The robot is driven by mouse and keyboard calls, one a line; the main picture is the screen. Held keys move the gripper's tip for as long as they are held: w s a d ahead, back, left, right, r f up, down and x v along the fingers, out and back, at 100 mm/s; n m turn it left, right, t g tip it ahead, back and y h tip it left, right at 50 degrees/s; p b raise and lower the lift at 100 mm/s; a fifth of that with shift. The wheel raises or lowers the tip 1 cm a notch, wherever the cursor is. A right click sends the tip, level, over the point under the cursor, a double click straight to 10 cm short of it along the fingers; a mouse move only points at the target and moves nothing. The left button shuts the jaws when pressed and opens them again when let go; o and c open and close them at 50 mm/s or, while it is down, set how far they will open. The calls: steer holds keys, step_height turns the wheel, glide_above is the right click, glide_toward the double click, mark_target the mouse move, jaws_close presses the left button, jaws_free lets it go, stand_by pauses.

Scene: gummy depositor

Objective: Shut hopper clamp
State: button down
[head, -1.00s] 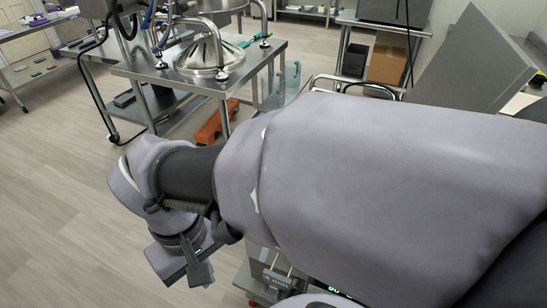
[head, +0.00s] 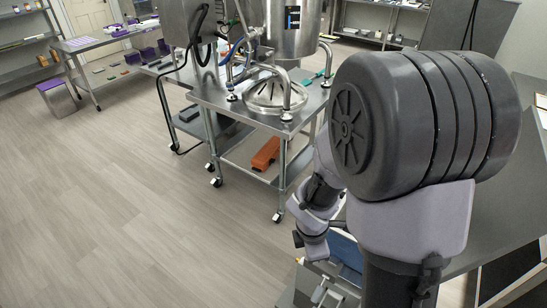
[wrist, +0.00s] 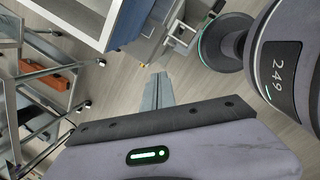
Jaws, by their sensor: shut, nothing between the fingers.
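The depositor's steel hopper (head: 292,32) stands above a steel cart (head: 228,102) at the top middle of the head view, cut off by the top edge. A round cone-shaped steel part (head: 272,93) sits on the cart top under it, between upright steel legs. I cannot make out the hopper clamp in either view. My gripper's fingers (wrist: 158,91) are together and empty in the wrist view, over open floor. In the head view my arm is at the right, well apart from the hopper, and its end is partly hidden.
An orange-red object (head: 265,154) lies on the cart's lower shelf. A side table (head: 115,38) with small items and a purple-topped bin (head: 56,97) stand at the back left. A grey counter (head: 500,165) runs along the right. The floor at left is clear.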

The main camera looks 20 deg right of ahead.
steer(key=s+a+f+n+g+y+p, duration=0.2)
steer(key=s+f+n+p, duration=0.3)
steer(key=n, duration=0.4)
steer(key=b, duration=1)
glide_above(314, 296)
steer(key=a, duration=0.3)
step_height(314, 296, down, 10)
steer(key=f, duration=0.1)
steer(key=d+f+b, duration=0.1)
steer(key=d+f, duration=0.1)
steer(key=d, duration=0.1)
steer(key=shift+f, duration=0.25)
steer(key=shift+h, duration=0.3)
